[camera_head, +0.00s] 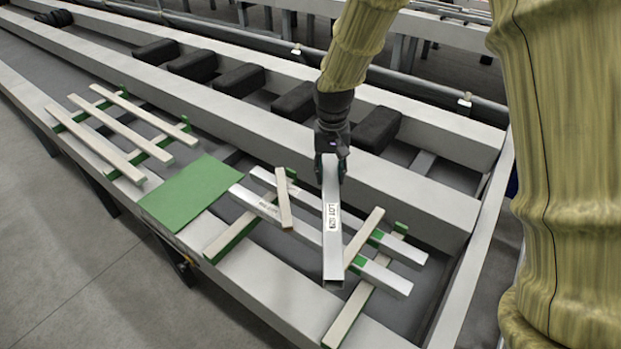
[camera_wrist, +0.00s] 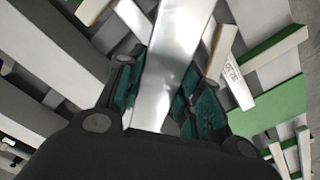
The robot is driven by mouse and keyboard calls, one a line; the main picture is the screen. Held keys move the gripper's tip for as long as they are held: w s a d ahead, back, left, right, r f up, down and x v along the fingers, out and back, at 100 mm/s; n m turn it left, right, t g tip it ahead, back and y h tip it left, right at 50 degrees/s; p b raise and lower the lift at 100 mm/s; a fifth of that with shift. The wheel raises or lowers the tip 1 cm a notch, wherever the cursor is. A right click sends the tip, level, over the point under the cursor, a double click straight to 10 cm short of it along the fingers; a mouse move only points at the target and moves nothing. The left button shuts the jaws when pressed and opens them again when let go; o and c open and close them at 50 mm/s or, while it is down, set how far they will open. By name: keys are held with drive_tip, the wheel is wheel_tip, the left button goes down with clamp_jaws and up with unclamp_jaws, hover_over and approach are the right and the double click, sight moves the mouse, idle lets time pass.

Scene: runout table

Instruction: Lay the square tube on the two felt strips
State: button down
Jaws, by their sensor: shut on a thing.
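A square silver tube (camera_head: 332,225) with a printed label is held by my gripper (camera_head: 331,168) near its far end; its near end points toward the front. In the wrist view the tube (camera_wrist: 172,65) runs between the dark green fingers (camera_wrist: 165,105). It hangs over two silver tubes (camera_head: 268,207) (camera_head: 385,275) lying across two pale, green-sided bars (camera_head: 230,235) (camera_head: 348,312). Two short pale strips (camera_head: 284,200) (camera_head: 363,238) lie across those tubes; I take these as the felt strips, but their material is unclear. The held tube appears apart from them, though the gap is unclear.
A green mat (camera_head: 190,192) lies left of the tubes. Further left, several pale battens (camera_head: 118,128) rest on green-sided bars. Black blocks (camera_head: 238,80) line a trough behind, between long grey beams (camera_head: 420,185).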

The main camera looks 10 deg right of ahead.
drive_tip(key=s+a+p, duration=0.1)
drive_tip(key=s+a+f+n+p, duration=0.1)
drive_tip(key=shift+a+n+p, duration=0.1)
drive_tip(key=shift+n+p, duration=0.2)
drive_tip(key=shift+p, duration=0.05)
wheel_tip(320, 180, down, 8)
drive_tip(key=b, duration=0.5)
drive_tip(key=shift+s+a+n, duration=0.3)
drive_tip(key=shift+s+a, duration=0.05)
drive_tip(key=shift+a, duration=0.05)
drive_tip(key=shift+f, duration=0.4)
idle(0.6)
drive_tip(key=c, duration=0.9)
unclamp_jaws()
wheel_tip(320, 180, up, 12)
